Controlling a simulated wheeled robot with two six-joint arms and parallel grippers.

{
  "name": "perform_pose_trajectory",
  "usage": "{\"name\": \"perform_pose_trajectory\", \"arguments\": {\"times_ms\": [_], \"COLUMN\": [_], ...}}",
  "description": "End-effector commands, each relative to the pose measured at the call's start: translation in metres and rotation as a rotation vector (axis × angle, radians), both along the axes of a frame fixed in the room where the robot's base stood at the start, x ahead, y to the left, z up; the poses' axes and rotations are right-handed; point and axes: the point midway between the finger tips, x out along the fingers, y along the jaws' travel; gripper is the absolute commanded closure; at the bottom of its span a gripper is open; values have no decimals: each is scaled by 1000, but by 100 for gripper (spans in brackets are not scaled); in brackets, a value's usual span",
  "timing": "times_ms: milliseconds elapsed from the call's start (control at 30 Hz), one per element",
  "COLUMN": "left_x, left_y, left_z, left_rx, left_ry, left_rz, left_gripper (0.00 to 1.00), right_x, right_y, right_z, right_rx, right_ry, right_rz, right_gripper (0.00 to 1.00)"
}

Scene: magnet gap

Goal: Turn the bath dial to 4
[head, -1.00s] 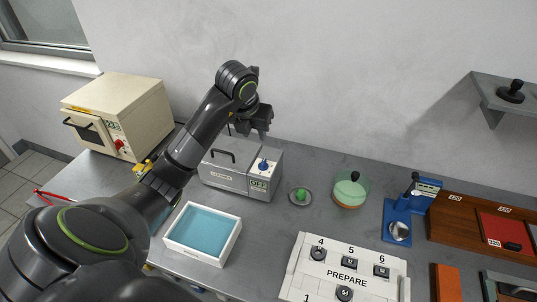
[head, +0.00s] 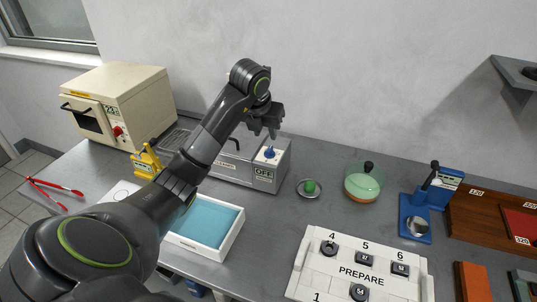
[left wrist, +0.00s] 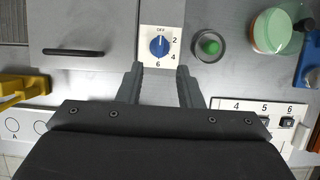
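The bath (head: 231,167) is a grey metal box with a dark lid handle, standing near the wall. Its blue dial (head: 269,153) sits on a white panel at its right end, above a display reading OFF. In the left wrist view the dial (left wrist: 159,46) has marks OFF, 2, 4 and 6 around it, and its white pointer line is up at OFF. My left gripper (head: 271,131) is open and empty above the dial, fingers down. In the left wrist view its fingertips (left wrist: 160,69) are apart, just below the dial in the picture. My right gripper is not in view.
A green button (head: 310,187) and a green-lidded pot (head: 363,184) stand right of the bath. A white tray with a blue inside (head: 238,234) is in front. A cream oven (head: 118,103) and a yellow tool (head: 147,160) are left. A PREPARE board (head: 370,287) lies front right.

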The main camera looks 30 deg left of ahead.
Motion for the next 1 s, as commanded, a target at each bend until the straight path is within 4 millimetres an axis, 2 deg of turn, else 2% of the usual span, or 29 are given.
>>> {"name": "perform_pose_trajectory", "arguments": {"times_ms": [100,400,800,867,1000], "left_x": [8,26,30,29,29], "left_y": [2,6,7,7,7], "left_z": [-26,-67,-76,-76,-76], "left_rx": [-5,-3,-1,-1,-1], "left_ry": [11,6,5,5,5], "left_rz": [2,1,0,0,0], "left_gripper": [67,67,67,72,91], "right_x": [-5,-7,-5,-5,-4], "right_y": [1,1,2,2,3], "right_z": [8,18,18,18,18], "right_rx": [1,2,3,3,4], "right_ry": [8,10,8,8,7], "right_rz": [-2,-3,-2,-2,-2], "right_gripper": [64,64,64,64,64]}}
